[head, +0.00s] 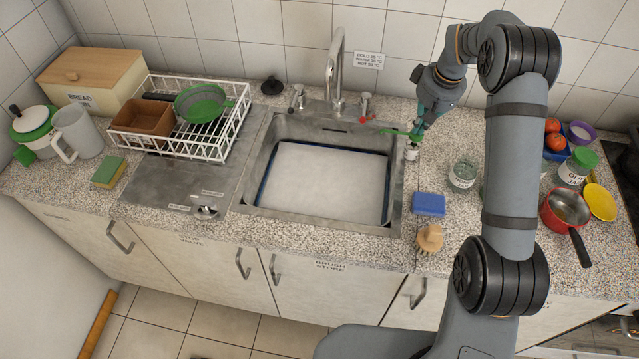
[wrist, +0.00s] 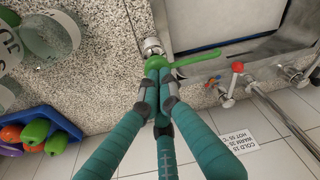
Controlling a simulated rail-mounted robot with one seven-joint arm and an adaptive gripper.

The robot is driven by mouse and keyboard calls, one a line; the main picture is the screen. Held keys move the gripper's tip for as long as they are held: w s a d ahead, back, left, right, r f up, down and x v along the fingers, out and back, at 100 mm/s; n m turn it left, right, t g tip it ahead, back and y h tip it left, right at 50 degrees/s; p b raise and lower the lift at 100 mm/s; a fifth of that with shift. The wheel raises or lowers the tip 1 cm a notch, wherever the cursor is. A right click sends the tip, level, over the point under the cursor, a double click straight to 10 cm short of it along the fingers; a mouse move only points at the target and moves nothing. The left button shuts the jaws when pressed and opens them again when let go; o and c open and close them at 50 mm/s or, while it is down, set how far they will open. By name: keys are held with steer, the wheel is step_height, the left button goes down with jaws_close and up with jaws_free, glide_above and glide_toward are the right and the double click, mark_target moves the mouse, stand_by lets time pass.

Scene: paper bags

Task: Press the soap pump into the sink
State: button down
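The soap pump has a green head with a long spout (wrist: 195,58), which also shows in the head view (head: 393,131). Its pale lower part (head: 411,153) stands on the counter beside the right rim of the sink (head: 398,190). The spout points toward the sink, over its edge. My gripper (wrist: 158,72) has its teal fingers together at the pump head, seemingly touching its top; the exact contact is hidden. In the head view my gripper (head: 417,125) is directly above the pump. A pale flat surface with a dark blue border (head: 325,183) fills much of the sink.
The tap (head: 335,65) and the red-topped handle (head: 366,103) stand behind the sink, left of my gripper. A glass jar (head: 463,174), a blue sponge (head: 429,204) and a brush (head: 429,238) are close on the right. A dish rack (head: 235,125) stands left.

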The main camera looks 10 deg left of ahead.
steer(key=shift+f, duration=0.5)
steer(key=shift+s, duration=0.1)
steer(key=shift+r, duration=0.15)
steer(key=shift+w+p+v, duration=0.15)
steer(key=shift+p+v, duration=0.3)
steer(key=shift+v, duration=0.25)
steer(key=shift+w+p+v, duration=0.1)
steer(key=shift+p+v, duration=0.3)
steer(key=shift+v, duration=0.25)
steer(key=shift+w+a+r, duration=0.1)
steer(key=w+p+v, duration=0.1)
steer(key=p+v, duration=0.3)
steer(key=v, duration=0.2)
steer(key=shift+a, duration=0.3)
steer(key=shift+w, duration=0.1)
